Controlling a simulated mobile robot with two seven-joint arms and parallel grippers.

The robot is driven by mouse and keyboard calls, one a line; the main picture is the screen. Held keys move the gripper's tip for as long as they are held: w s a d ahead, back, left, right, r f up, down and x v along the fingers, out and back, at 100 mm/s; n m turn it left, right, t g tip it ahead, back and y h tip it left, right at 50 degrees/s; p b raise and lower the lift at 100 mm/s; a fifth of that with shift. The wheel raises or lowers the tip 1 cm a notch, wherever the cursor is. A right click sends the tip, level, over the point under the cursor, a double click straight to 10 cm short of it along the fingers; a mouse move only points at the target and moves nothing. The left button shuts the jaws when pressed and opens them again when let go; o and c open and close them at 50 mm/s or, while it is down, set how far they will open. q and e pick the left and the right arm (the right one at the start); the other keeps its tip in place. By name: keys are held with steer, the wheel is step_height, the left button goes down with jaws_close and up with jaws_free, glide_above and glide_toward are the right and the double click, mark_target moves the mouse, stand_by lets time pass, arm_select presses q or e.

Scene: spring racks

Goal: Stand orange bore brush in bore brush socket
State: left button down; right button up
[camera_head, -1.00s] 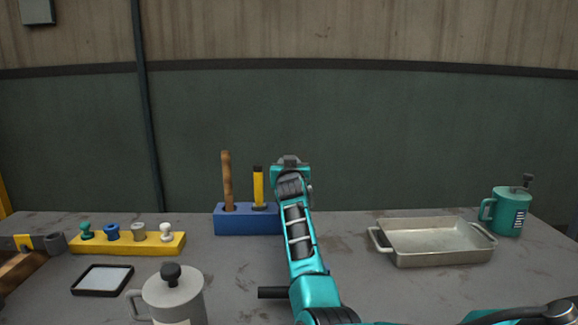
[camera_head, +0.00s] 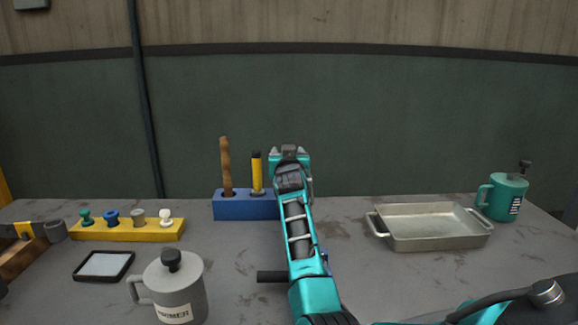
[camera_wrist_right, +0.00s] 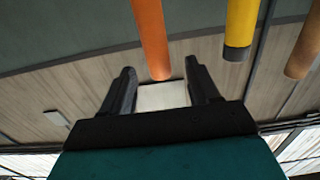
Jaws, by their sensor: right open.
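The orange bore brush (camera_wrist_right: 150,35) shows in the right wrist view as an orange rod coming from the top edge. In the head view my right arm hides it. My right gripper (camera_wrist_right: 159,70) is open, and the rod's end appears between its two fingertips; I cannot tell how deep it sits. I cannot make out which socket is the bore brush socket. My left gripper is not in view.
The blue block holds a wooden handle (camera_head: 226,165) and a yellow handle (camera_head: 257,172). A yellow rack (camera_head: 130,231) with several knobs, a black-rimmed tray (camera_head: 103,266) and a grey mug (camera_head: 178,290) stand left. A metal pan (camera_head: 430,235) and green mug (camera_head: 505,197) stand right.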

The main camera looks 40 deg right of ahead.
steer(key=p+v, duration=0.1)
steer(key=v, duration=0.9)
